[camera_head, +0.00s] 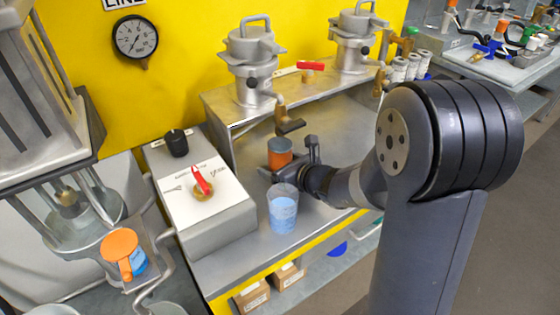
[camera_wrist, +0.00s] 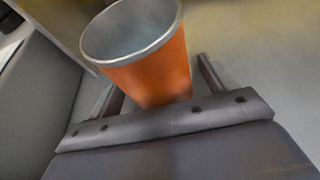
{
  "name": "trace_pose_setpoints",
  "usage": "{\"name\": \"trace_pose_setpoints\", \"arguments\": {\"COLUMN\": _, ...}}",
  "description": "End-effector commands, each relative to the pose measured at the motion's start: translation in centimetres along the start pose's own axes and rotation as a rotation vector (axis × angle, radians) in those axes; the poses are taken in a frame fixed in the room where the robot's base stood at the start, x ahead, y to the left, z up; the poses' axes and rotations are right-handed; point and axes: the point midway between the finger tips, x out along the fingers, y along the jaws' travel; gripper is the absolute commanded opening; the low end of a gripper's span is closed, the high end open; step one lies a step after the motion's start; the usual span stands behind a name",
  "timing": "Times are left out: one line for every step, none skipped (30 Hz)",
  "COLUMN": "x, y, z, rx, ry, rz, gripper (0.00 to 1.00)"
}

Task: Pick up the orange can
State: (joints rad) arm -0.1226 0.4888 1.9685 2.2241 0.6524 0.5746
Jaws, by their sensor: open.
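The orange can (camera_head: 280,153) stands upright on the metal bench, below a brass tap. In the wrist view the orange can (camera_wrist: 158,70) is large, with a grey metal rim and an open top. My gripper (camera_head: 284,168) is low at the bench beside the can. In the wrist view my gripper (camera_wrist: 160,85) is open, with one finger on each side of the can. The can sits between the fingers, near the palm. I cannot tell whether any finger touches it. The lower part of the can is hidden behind the gripper.
A grey control box (camera_head: 205,205) with a red lever is at left. The brass tap (camera_head: 289,122) hangs close above the can. An orange-lidded item (camera_head: 120,246) sits at far left.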

Motion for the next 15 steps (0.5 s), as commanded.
{"name": "trace_pose_setpoints", "arguments": {"x": 0.17, "y": 0.02, "z": -0.01, "rx": 0.000, "ry": 0.000, "rz": 0.001, "gripper": 0.80}}
{"name": "trace_pose_setpoints", "arguments": {"x": 0.19, "y": 0.02, "z": 0.00, "rx": 0.000, "ry": 0.000, "rz": 0.000, "gripper": 0.80}}
{"name": "trace_pose_setpoints", "arguments": {"x": 0.19, "y": 0.01, "z": 0.02, "rx": 0.000, "ry": 0.000, "rz": 0.000, "gripper": 0.80}}
{"name": "trace_pose_setpoints", "arguments": {"x": 0.18, "y": 0.01, "z": 0.02, "rx": 0.000, "ry": 0.000, "rz": 0.000, "gripper": 0.80}}
{"name": "trace_pose_setpoints", "arguments": {"x": 0.17, "y": 0.01, "z": 0.03, "rx": 0.000, "ry": 0.000, "rz": 0.000, "gripper": 0.80}}
{"name": "trace_pose_setpoints", "arguments": {"x": 0.16, "y": 0.01, "z": 0.03, "rx": 0.000, "ry": 0.000, "rz": 0.000, "gripper": 0.80}}
{"name": "trace_pose_setpoints", "arguments": {"x": 0.16, "y": 0.01, "z": 0.03, "rx": 0.000, "ry": 0.000, "rz": 0.000, "gripper": 0.80}}
{"name": "trace_pose_setpoints", "arguments": {"x": 0.16, "y": 0.01, "z": 0.02, "rx": 0.000, "ry": 0.000, "rz": 0.000, "gripper": 0.78}}
{"name": "trace_pose_setpoints", "arguments": {"x": 0.15, "y": 0.01, "z": 0.03, "rx": 0.000, "ry": 0.000, "rz": 0.000, "gripper": 0.75}}
{"name": "trace_pose_setpoints", "arguments": {"x": 0.15, "y": 0.01, "z": 0.02, "rx": 0.000, "ry": 0.000, "rz": 0.000, "gripper": 0.72}}
{"name": "trace_pose_setpoints", "arguments": {"x": 0.15, "y": 0.01, "z": 0.02, "rx": 0.000, "ry": 0.000, "rz": 0.000, "gripper": 0.70}}
{"name": "trace_pose_setpoints", "arguments": {"x": 0.14, "y": 0.01, "z": 0.03, "rx": 0.000, "ry": 0.000, "rz": 0.000, "gripper": 0.66}}
{"name": "trace_pose_setpoints", "arguments": {"x": 0.14, "y": 0.01, "z": 0.03, "rx": 0.000, "ry": 0.000, "rz": 0.000, "gripper": 0.64}}
{"name": "trace_pose_setpoints", "arguments": {"x": 0.14, "y": 0.01, "z": 0.03, "rx": 0.000, "ry": 0.000, "rz": 0.000, "gripper": 0.62}}
{"name": "trace_pose_setpoints", "arguments": {"x": 0.14, "y": 0.01, "z": 0.03, "rx": 0.000, "ry": 0.000, "rz": 0.000, "gripper": 0.58}}
